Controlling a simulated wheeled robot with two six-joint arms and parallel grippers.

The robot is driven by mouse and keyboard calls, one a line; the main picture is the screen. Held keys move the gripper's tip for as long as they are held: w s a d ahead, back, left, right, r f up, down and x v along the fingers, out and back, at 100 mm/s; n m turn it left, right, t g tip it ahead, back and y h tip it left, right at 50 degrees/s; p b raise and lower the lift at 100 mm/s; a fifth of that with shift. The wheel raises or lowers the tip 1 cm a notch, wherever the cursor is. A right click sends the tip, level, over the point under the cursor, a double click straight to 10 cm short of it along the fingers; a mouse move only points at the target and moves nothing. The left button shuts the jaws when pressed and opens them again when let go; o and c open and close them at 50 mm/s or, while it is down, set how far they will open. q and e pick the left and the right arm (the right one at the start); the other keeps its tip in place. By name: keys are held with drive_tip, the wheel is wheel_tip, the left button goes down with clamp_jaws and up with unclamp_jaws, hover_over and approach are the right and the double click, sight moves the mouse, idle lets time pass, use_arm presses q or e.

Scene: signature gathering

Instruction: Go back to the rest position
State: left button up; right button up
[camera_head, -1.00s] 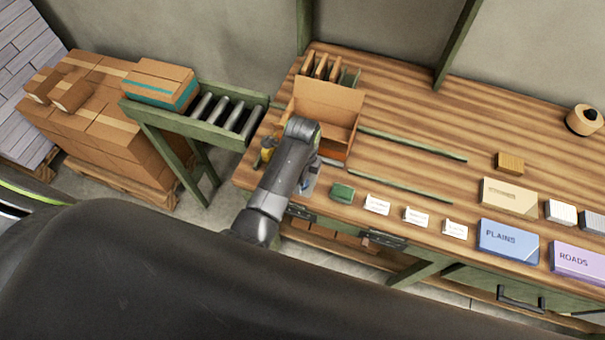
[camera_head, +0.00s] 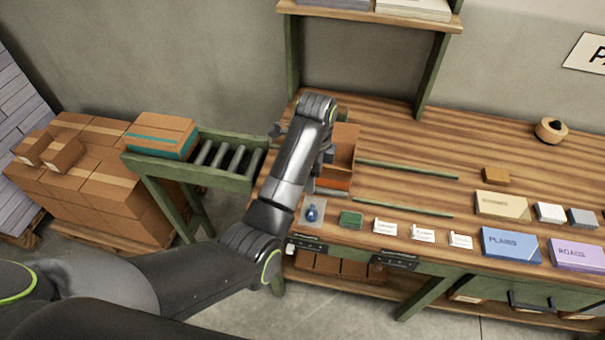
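My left arm reaches in from the lower left, over the left end of the wooden workbench (camera_head: 420,135). Its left gripper (camera_head: 326,150) is mostly hidden behind the arm, near an open cardboard box (camera_head: 344,150), so I cannot tell whether it is open, holding something or touching the box. My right gripper is out of view. A small blue item (camera_head: 312,212) lies on a pale sheet at the bench's front edge, beside a green block (camera_head: 351,219).
White cards (camera_head: 422,233), a blue PLAINS box (camera_head: 510,243) and a purple ROADS box (camera_head: 578,254) line the front edge. A tape roll (camera_head: 550,130) stands at the back. A roller conveyor (camera_head: 222,158) and stacked cartons (camera_head: 110,200) stand left. A shelf (camera_head: 360,14) hangs above.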

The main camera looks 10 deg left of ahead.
use_arm(q)
drive_tip(key=shift+d+r, duration=0.1)
drive_tip(key=shift+r, duration=0.75)
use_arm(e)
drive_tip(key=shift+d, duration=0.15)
